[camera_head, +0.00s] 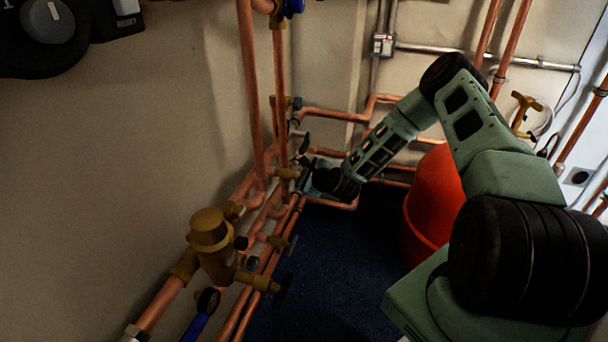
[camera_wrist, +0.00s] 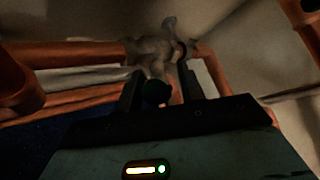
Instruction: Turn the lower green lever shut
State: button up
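My gripper (camera_head: 304,178) is at the copper pipes along the left wall, close to a brass valve (camera_head: 287,173). A small dark green lever (camera_head: 305,144) stands just above my gripper in the head view. In the wrist view, a valve body (camera_wrist: 155,52) sits on a pipe just beyond my fingers. The rounded dark end of a lever (camera_wrist: 157,93) shows between the two fingers (camera_wrist: 160,85). The fingers are apart, with gaps visible beside the lever end. In the head view my gripper hides part of this valve, and the fingertips are too small to make out.
A large brass fitting (camera_head: 210,235) and a blue-handled valve (camera_head: 204,310) are at the lower left. Another valve (camera_head: 277,242) with a dark handle is nearer. Dark blue floor (camera_head: 335,270) is clear below.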

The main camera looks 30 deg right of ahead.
jog(key=p+v, duration=0.4)
jog(key=v, duration=1.3)
jog(key=shift+s, duration=0.2)
jog(key=shift+c, duration=0.3)
